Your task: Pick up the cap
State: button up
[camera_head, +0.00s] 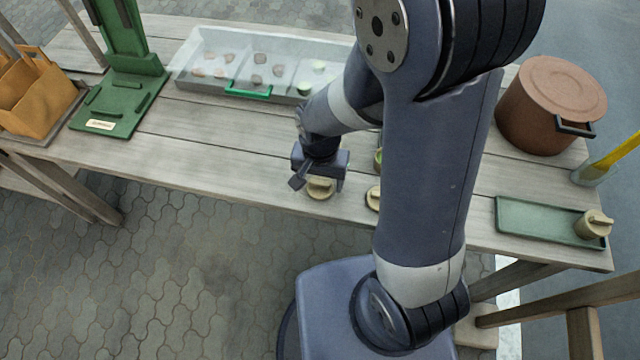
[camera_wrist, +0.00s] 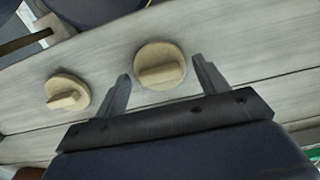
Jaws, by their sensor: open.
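A round beige cap with a raised bar handle (camera_head: 320,188) lies on the wooden table near its front edge, below my gripper (camera_head: 318,180). In the wrist view this cap (camera_wrist: 160,66) sits between and a little ahead of the two fingertips of my gripper (camera_wrist: 160,75), which is open and empty. A second, similar cap (camera_wrist: 67,92) lies to its left in the wrist view. In the head view that second cap (camera_head: 373,198) is partly hidden behind my arm. A third beige piece like them sits on a small pot (camera_head: 592,226) at the right.
A green tray (camera_head: 530,222) holds the small pot. A brown lidded pot (camera_head: 550,105) stands at the back right. A clear-lidded case (camera_head: 215,85) lies at the back, with a green press (camera_head: 120,95) and an orange carrier (camera_head: 35,95) at left.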

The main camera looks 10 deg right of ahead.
jog(key=c, duration=1.1)
jog(key=shift+o, duration=0.2)
